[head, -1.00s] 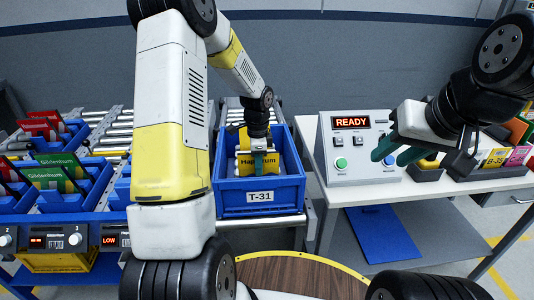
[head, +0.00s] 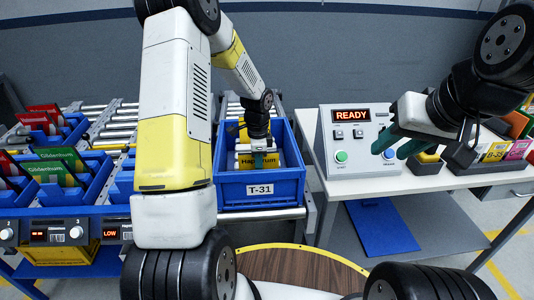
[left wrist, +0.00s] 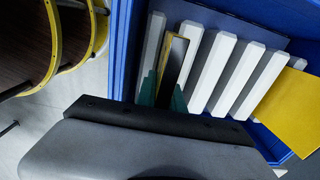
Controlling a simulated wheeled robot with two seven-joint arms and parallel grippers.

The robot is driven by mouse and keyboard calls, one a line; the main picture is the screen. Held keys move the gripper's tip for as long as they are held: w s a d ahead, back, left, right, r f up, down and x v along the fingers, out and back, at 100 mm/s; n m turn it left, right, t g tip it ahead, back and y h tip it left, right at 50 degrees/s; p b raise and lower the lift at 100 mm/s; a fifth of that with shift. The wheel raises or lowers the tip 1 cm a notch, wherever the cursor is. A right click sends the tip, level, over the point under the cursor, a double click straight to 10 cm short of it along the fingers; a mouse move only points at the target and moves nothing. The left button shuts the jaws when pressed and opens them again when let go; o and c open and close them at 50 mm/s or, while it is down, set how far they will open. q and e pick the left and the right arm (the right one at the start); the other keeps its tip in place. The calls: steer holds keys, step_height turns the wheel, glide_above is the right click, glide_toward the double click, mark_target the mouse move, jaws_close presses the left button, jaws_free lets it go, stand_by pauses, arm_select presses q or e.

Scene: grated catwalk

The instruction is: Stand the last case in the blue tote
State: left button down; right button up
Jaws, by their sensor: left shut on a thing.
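The blue tote (head: 260,208), labelled T-31, stands at the middle of the head view. My left gripper (head: 259,152) is shut on a yellow case (head: 246,161) with dark lettering and holds it inside the tote. In the left wrist view my teal left fingertips (left wrist: 162,98) grip this case (left wrist: 173,66) by its edge. It stands edge-up over pale slats (left wrist: 210,70); contact with the floor cannot be told. Another yellow case (left wrist: 290,104) leans inside the tote at the right. My right gripper (head: 398,146) is open and empty by the control box.
A control box (head: 352,155) showing READY stands on a white table right of the tote. Dark holders with coloured cases (head: 497,150) sit further right. Blue bins with green and red cases (head: 57,166) are at left. A roller conveyor (head: 107,135) runs behind them.

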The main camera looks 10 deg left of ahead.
arm_select(q)
steer(key=c, duration=1.4)
jaws_free()
steer(key=shift+o, duration=0.2)
steer(key=o, duration=0.4)
steer(key=shift+r, duration=0.1)
steer(key=shift+r, duration=3.95)
